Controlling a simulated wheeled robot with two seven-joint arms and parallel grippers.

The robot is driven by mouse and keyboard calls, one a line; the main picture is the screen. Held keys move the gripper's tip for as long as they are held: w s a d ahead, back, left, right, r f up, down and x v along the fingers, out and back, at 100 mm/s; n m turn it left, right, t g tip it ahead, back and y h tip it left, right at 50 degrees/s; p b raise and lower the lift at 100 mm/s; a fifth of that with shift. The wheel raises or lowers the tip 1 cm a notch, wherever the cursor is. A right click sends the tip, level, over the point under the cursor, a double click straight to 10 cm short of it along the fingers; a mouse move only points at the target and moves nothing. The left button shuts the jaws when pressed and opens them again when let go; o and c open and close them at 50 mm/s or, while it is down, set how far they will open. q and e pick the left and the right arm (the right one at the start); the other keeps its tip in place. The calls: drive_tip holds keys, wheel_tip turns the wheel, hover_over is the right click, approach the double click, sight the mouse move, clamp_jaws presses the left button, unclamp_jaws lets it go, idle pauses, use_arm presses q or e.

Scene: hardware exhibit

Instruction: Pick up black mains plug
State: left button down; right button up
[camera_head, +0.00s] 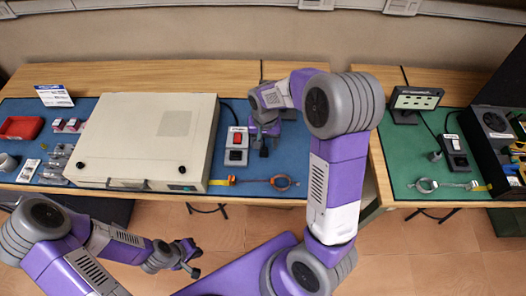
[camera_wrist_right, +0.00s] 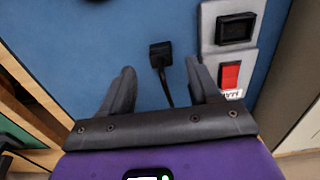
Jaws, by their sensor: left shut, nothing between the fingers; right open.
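The black mains plug (camera_wrist_right: 160,50) lies on the blue mat in the right wrist view, its black cable running back between my fingers. In the head view the plug (camera_head: 264,152) shows as a small dark shape just in front of my right gripper (camera_head: 264,139). My right gripper is open and points down at the mat; in the wrist view its fingertips (camera_wrist_right: 160,68) stand either side of the cable, with the plug just beyond them. I cannot tell the height above the mat. My left gripper (camera_head: 194,262) is shut and empty, over the floor in front of the table.
A grey switch box (camera_head: 236,146) with a red switch stands close to the left of my right gripper. A large beige instrument case (camera_head: 145,140) fills the mat's middle. A green mat (camera_head: 409,165) is on the right table.

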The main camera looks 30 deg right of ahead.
sight(264, 149)
wheel_tip(264, 149, down, 5)
drive_tip(key=shift+r+b, duration=0.1)
drive_tip(key=shift+b, duration=0.65)
drive_tip(key=shift+c, duration=0.4)
drive_tip(key=c, duration=0.7)
